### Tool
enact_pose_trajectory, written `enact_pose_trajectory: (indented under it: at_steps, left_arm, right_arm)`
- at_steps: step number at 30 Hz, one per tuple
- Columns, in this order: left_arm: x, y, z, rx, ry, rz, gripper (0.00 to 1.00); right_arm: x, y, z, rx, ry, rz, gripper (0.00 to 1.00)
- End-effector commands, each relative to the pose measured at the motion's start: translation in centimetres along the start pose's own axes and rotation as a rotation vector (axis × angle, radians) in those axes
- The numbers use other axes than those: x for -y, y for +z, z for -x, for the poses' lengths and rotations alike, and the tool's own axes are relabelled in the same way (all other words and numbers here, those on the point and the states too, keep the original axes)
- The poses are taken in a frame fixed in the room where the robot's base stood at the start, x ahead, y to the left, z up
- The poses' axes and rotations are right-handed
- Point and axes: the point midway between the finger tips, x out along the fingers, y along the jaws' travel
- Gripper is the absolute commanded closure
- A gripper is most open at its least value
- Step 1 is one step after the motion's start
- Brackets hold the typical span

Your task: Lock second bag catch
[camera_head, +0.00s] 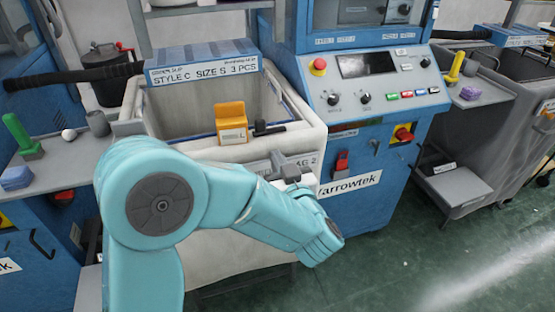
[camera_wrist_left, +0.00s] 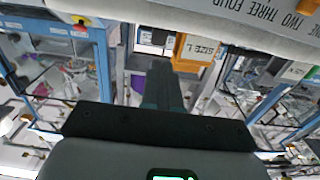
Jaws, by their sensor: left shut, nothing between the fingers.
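A cream bag (camera_head: 296,140) with an open top stands in front of the blue machine. A plate reading "AG 2" (camera_head: 303,161) is on its front, partly covered. A small white and dark fitting (camera_head: 290,174) sits just below the plate; I cannot tell if it is the catch or its state. A short black lever (camera_head: 268,128) lies on the front rim beside an orange size L tag (camera_head: 231,123). My teal left arm crosses in front of the bag and hides its lower front. The left gripper (camera_wrist_left: 163,70) shows shut and empty in the left wrist view.
A blue box labelled style C, size S (camera_head: 203,63) lies across the bag's back. The blue control panel (camera_head: 372,75) has a red stop button (camera_head: 319,65). A grey side table (camera_head: 62,162) holds a green-handled tool (camera_head: 20,136). Green floor is open at the lower right.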

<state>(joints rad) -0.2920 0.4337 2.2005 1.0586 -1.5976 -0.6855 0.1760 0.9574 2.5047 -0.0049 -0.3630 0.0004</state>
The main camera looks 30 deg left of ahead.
Motion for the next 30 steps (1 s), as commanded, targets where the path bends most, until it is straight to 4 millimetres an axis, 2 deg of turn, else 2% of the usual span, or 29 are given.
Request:
enact_pose_trajectory:
  at_steps: [1,6,13,19,30]
  left_arm:
    - [0.1,0.0,-1.3,0.001,-0.006,-0.001,1.0]
    - [0.1,0.0,-5.0,0.001,-0.006,0.0,1.0]
    - [0.1,0.0,-8.9,0.001,-0.002,-0.001,1.0]
    - [0.0,0.1,-10.4,0.001,0.0,-0.001,1.0]
    - [0.0,0.1,-10.5,0.0,0.005,-0.001,1.0]
  right_arm:
    - [0.0,0.0,0.1,0.0,0.0,0.0,1.0]
    - [0.1,0.0,0.3,0.0,0.0,0.0,1.0]
    - [0.2,0.0,0.6,0.0,0.0,0.0,1.0]
    - [0.2,0.0,0.7,0.0,0.0,0.0,1.0]
    - [0.2,0.0,0.6,0.0,0.0,0.0,1.0]
